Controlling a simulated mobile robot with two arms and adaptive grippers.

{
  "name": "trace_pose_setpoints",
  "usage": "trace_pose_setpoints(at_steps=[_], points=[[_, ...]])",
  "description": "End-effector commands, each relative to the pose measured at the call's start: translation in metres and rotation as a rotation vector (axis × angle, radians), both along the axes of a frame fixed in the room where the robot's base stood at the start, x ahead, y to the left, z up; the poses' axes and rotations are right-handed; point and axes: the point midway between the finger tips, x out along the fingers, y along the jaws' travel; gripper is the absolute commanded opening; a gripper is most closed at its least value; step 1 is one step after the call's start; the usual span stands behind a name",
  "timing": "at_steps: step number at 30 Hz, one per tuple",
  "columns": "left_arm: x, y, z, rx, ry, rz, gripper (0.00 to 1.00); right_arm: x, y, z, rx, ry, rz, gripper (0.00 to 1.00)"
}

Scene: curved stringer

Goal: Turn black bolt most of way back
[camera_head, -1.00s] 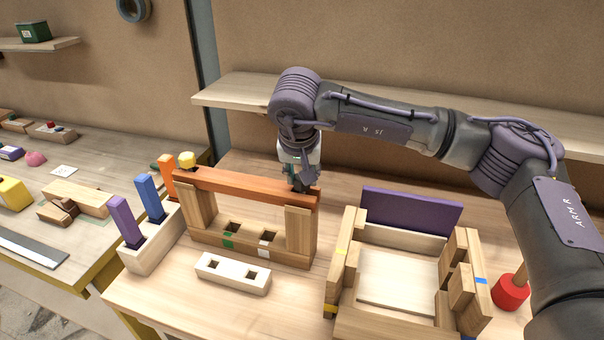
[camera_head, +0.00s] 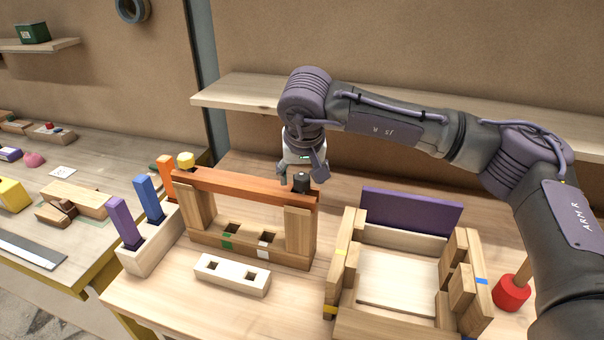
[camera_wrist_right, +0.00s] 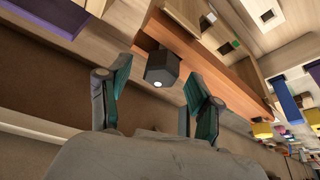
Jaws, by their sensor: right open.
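The black bolt (camera_head: 300,182) stands at the right end of the reddish wooden beam (camera_head: 235,186), which rests across two upright posts. In the right wrist view the black bolt (camera_wrist_right: 161,68) shows a faceted head with a pale dot on it, sitting against the beam (camera_wrist_right: 205,62). My left gripper is not in view.
A block with purple, blue and orange pegs (camera_head: 152,245) stands left. A white two-hole block (camera_head: 232,273) lies in front. A wooden frame with a purple board (camera_head: 411,211) and a red mallet (camera_head: 511,292) are right.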

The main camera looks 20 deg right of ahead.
Motion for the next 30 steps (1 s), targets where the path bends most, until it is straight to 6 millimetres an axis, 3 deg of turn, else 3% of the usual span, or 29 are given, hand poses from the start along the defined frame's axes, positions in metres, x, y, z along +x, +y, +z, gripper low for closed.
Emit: trace_pose_setpoints(at_steps=[7,21,30], points=[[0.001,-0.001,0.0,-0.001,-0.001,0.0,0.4,-0.002,0.001,0.008,0.002,-0.002,0.0,0.64],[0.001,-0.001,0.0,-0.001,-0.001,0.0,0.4,-0.036,0.009,0.092,0.001,-0.003,0.001,0.64],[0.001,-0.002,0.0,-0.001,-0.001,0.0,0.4,-0.045,0.01,0.111,0.0,0.0,-0.001,0.64]])
